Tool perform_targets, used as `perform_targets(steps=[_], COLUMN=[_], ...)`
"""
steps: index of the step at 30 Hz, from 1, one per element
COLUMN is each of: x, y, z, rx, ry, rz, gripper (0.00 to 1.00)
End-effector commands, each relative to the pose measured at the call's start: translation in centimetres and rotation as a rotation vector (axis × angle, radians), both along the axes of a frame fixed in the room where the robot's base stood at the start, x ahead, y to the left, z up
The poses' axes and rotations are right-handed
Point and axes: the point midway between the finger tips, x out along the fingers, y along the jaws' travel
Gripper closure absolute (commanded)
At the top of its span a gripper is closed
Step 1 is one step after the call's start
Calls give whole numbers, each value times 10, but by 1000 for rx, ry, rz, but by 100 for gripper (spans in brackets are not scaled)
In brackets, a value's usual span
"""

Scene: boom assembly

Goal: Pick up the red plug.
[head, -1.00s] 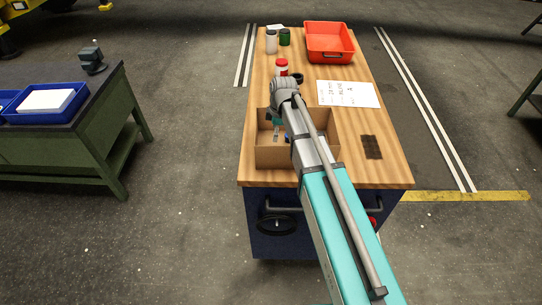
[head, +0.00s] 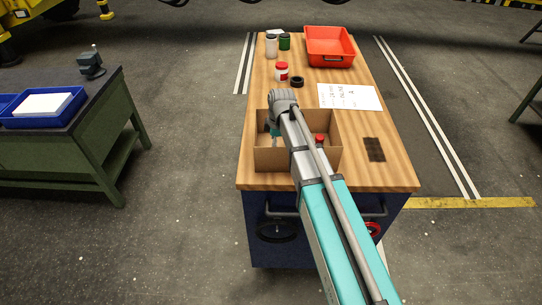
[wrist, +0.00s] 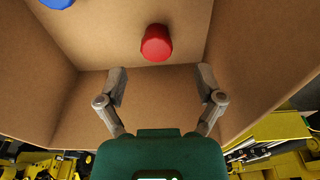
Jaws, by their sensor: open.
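The red plug (wrist: 156,43) lies on the floor of an open cardboard box in the wrist view, ahead of my fingertips and roughly centred between them. In the head view a red piece, which looks like the plug (head: 319,140), shows inside the box (head: 270,158) just right of my arm. My gripper (wrist: 160,82) is open and empty, with its fingers apart inside the box and not touching the plug. In the head view my arm hides much of the box's inside.
A blue piece (wrist: 57,3) lies in the box near the plug. The box walls stand close around my fingers. On the wooden bench are a red-lidded jar (head: 282,73), a black ring (head: 297,82), a paper sheet (head: 349,97) and a red tray (head: 329,60).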

Motion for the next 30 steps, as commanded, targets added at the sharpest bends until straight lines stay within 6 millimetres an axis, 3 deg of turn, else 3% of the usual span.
perform_targets(steps=[10,30], x=[1,4], y=[1,9], z=[-7,-50], rx=[0,0], ry=[0,0], rz=[0,0], gripper=[14,14])
